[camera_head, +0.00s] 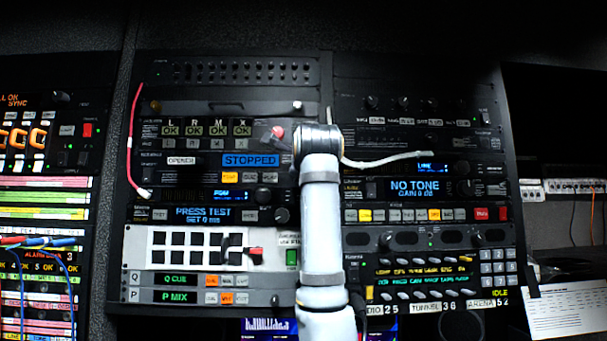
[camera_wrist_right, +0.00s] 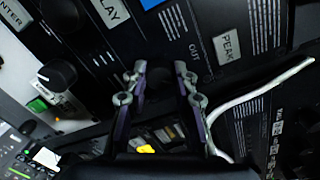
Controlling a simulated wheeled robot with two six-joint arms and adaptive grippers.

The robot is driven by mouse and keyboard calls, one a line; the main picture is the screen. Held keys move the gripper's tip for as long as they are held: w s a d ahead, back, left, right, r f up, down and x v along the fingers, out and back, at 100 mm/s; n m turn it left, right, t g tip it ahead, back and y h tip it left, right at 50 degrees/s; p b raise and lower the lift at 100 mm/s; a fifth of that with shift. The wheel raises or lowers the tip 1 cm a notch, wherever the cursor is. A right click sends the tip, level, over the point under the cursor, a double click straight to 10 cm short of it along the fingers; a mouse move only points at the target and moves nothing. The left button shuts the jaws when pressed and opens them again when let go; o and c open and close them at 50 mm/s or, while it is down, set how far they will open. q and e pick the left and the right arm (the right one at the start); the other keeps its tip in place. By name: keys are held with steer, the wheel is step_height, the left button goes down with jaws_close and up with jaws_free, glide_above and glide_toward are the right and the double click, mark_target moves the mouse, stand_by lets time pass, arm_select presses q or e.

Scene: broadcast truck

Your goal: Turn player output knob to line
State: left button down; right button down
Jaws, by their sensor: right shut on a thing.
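The player panel (camera_head: 190,160) is in the rack's left column in the head view, with a blue display (camera_head: 250,160) reading STOPPED. My right arm rises in front of it and hides the panel's right end. My right gripper (camera_wrist_right: 158,80) shows in the wrist view, its two fingers pointed at the panel beside the OUT label (camera_wrist_right: 193,53). The fingers are shut on a dark knob between them, the player output knob by the label. Its pointer and setting cannot be made out. My left gripper is not in view.
A pale cable (camera_wrist_right: 262,88) curves close to the right finger. Another knob (camera_wrist_right: 57,75) and a green button (camera_wrist_right: 38,104) are at the left. A red cable (camera_head: 130,140) hangs at the rack's left.

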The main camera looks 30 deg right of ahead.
steer(key=shift+w+f+m, duration=0.1)
steer(key=shift+f+m, duration=0.25)
steer(key=shift+m, duration=0.25)
steer(key=c, duration=1.5)
jaws_free()
steer(key=o, duration=0.4)
steer(key=shift+s+r, duration=0.2)
steer(key=shift+r, duration=0.05)
steer(key=shift+o, duration=0.2)
steer(key=v, duration=1.2)
